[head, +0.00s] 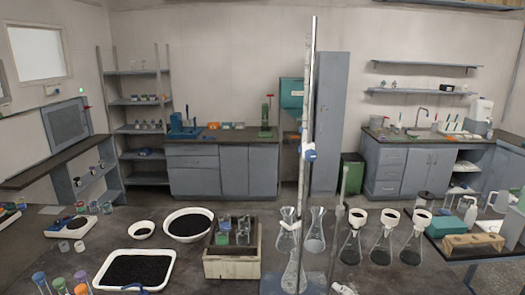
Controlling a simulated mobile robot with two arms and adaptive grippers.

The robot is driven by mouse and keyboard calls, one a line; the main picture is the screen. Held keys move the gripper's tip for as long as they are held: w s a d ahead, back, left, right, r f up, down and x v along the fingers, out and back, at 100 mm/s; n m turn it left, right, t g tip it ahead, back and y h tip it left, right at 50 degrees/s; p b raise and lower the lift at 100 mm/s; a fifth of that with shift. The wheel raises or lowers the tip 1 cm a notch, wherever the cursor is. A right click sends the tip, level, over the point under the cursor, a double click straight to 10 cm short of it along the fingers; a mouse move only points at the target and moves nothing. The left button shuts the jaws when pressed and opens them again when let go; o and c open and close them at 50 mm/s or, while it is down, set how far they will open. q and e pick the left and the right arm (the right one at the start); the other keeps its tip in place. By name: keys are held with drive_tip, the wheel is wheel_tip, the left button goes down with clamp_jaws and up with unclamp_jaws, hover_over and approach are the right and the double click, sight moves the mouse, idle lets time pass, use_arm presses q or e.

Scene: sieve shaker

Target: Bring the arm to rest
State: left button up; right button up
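Neither of my arms nor grippers shows in the head view. The dark workbench (200,267) fills the lower part of the picture. No sieve shaker can be made out with certainty.
A white tray (171,267) and a white bowl (166,231) hold black grains. A wooden box (232,267) holds bottles. A tall burette stand (307,100) rises mid-bench among glass flasks (315,238). Several funnel-topped flasks (382,248) stand right. Coloured-capped vials (60,284) stand at front left.

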drive_tip(key=s+d+f+m+g, duration=0.3)
drive_tip(key=s+f+m+g, duration=0.15)
drive_tip(key=s+f, duration=0.6)
drive_tip(key=s+d+f+m+g, duration=0.3)
drive_tip(key=s+f+m+g, duration=0.15)
drive_tip(key=s+f, duration=0.65)
wheel_tip(320, 180, down, 33)
drive_tip(key=s+b, duration=0.2)
drive_tip(key=b, duration=0.6)
use_arm(q)
wheel_tip(320, 180, down, 14)
drive_tip(key=b, duration=0.6)
drive_tip(key=shift+w+f, duration=0.2)
drive_tip(key=shift+w, duration=0.05)
use_arm(e)
drive_tip(key=s+d+f, duration=0.1)
drive_tip(key=s+f, duration=0.7)
drive_tip(key=f, duration=0.3)
drive_tip(key=s+d+f+g, duration=0.1)
drive_tip(key=s+f, duration=0.7)
drive_tip(key=f, duration=0.3)
drive_tip(key=shift+s+d+f, duration=0.2)
drive_tip(key=shift+d+f, duration=0.1)
drive_tip(key=shift+d, duration=0.1)
